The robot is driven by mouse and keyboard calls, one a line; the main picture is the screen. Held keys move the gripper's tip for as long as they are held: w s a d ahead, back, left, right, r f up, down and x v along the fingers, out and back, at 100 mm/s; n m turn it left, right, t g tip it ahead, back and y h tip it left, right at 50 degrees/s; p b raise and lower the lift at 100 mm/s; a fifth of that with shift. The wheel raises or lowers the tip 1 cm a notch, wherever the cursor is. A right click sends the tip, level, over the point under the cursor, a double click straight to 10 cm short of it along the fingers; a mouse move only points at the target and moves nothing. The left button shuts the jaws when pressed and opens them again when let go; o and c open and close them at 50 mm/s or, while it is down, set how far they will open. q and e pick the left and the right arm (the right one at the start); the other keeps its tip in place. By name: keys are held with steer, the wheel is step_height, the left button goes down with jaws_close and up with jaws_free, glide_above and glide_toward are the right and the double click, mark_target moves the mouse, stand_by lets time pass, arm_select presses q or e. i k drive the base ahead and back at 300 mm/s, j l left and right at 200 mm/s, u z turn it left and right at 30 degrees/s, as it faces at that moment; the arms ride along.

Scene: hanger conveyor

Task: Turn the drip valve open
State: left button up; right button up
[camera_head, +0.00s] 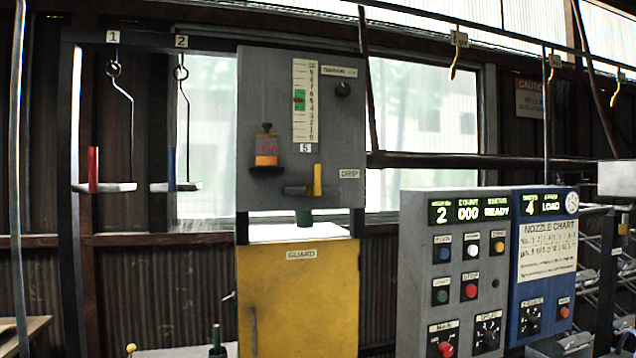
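The drip valve (317,180) is on the lower part of a grey panel (270,100), beside a small "DRIP" label (349,173). Its yellow handle stands upright, across a dark horizontal pipe (297,190). Neither of my grippers shows in the head view, and nothing touches the valve.
An orange oiler cup (266,149) and a level scale (305,100) are on the same panel. A yellow guard (298,300) stands below. Control boxes (455,270) stand to the right. Hooks with red and blue markers (93,168) hang left.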

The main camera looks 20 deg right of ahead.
mark_target(317, 189)
steer(key=i+j, duration=1.05)
steer(key=z, duration=2.85)
steer(key=j, duration=0.1)
